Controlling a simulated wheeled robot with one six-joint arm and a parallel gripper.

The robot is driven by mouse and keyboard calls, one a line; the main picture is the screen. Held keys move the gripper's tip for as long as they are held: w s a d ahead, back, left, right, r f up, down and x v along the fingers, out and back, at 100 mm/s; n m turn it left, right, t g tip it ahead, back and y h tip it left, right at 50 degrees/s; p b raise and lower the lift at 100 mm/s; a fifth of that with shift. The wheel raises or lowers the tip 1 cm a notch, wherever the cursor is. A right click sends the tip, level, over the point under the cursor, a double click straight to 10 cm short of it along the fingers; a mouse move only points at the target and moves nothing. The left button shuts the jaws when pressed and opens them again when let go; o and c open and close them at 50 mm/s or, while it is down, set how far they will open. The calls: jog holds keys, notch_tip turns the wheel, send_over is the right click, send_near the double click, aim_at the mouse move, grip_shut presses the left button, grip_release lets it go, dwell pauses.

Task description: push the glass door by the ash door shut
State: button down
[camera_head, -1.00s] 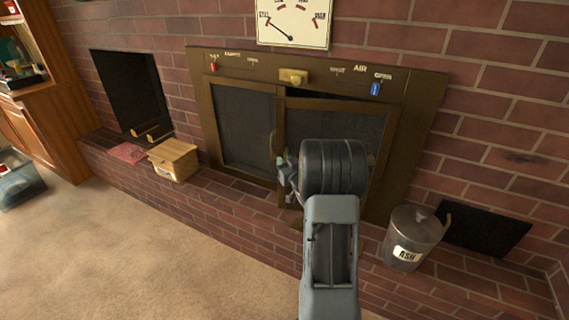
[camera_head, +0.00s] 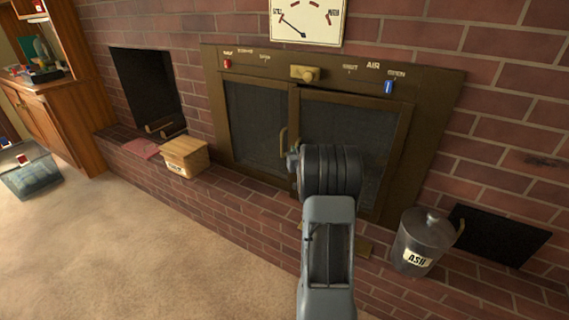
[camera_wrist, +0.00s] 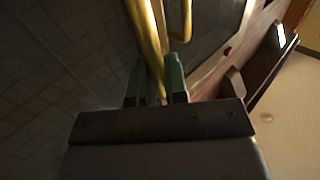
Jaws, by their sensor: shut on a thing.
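The right glass door (camera_head: 345,108), the one nearer the ash door, has a brass-brown frame and dark glass. The left glass door (camera_head: 257,118) is also flat in the front, with a brass handle (camera_head: 283,140). My gripper (camera_head: 292,158) is at the inner side of the right door, partly hidden by my wrist. In the wrist view the green fingers of my gripper (camera_wrist: 155,85) are shut around a brass handle bar (camera_wrist: 149,40). The right door's lower part is hidden by my arm.
A wooden box (camera_head: 185,157) sits on the hearth at left. An air slider panel (camera_head: 310,73) runs above the doors.

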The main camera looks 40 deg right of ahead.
jog(key=w+d, duration=0.1)
jog(key=w+d+m+g+h+b, duration=0.1)
jog(key=d, duration=0.1)
jog(key=d+h+b, duration=0.1)
jog(key=d, duration=0.1)
jog(key=shift+w+r+m, duration=0.15)
jog(key=shift+w+m, duration=0.25)
jog(key=c, duration=1.4)
grip_release()
jog(key=shift+d, duration=0.15)
jog(key=shift+o, duration=1.2)
jog(key=shift+w+a, duration=0.1)
jog(key=shift+a, duration=0.15)
jog(key=p+v, duration=0.2)
jog(key=v, duration=1.1)
jog(key=shift+s+a+p, duration=0.25)
jog(key=shift+a+p, duration=0.1)
jog(key=shift+a, duration=0.05)
